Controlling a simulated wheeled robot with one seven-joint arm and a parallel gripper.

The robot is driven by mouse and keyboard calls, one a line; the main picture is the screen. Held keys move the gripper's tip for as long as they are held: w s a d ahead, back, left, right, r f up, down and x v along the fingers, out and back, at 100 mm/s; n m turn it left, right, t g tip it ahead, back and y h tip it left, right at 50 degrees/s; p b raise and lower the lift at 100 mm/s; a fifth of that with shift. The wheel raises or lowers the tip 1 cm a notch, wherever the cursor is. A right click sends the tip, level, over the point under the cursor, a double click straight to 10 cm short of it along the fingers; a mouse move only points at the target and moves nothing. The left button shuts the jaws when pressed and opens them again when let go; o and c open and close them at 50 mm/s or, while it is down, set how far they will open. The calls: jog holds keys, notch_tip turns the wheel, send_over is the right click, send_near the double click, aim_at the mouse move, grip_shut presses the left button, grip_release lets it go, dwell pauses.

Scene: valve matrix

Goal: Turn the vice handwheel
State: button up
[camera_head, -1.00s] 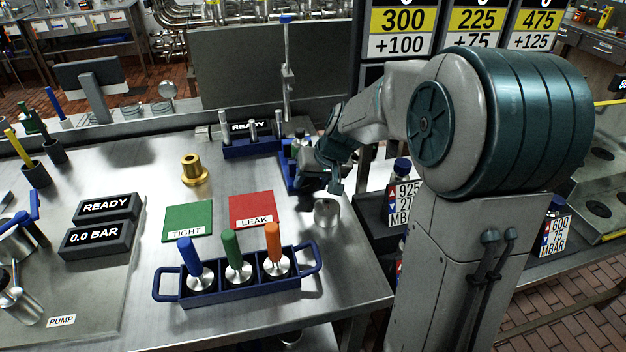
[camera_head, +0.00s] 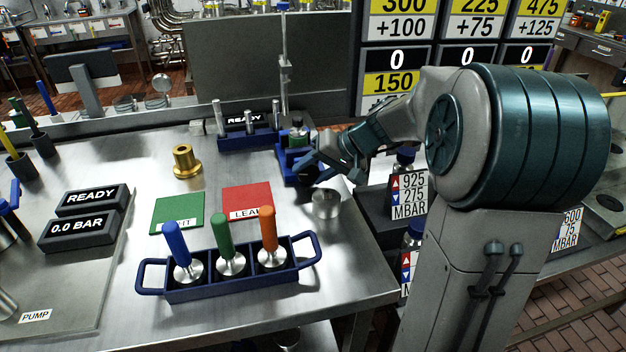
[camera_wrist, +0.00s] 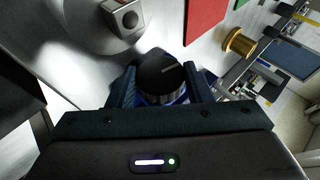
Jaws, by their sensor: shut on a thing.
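The blue vice (camera_head: 295,165) stands near the right edge of the steel bench, with a valve part (camera_head: 297,132) of silver and green at its top. My gripper (camera_head: 328,172) is at its front right side, low over the bench. In the wrist view, the black round handwheel (camera_wrist: 160,72) with a white mark on its face sits between my two fingers, with blue below it. My gripper (camera_wrist: 160,88) is shut on it.
A silver cup (camera_head: 325,204) stands close in front of my gripper. Red (camera_head: 247,200) and green (camera_head: 178,213) pads, a brass fitting (camera_head: 186,162) and a blue tray (camera_head: 230,285) of coloured-handled tools lie to the left. A blue rack (camera_head: 247,138) stands behind.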

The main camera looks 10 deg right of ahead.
jog(key=shift+f+y+b, duration=0.1)
jog(key=shift+y+b, duration=0.4)
jog(key=o, duration=1)
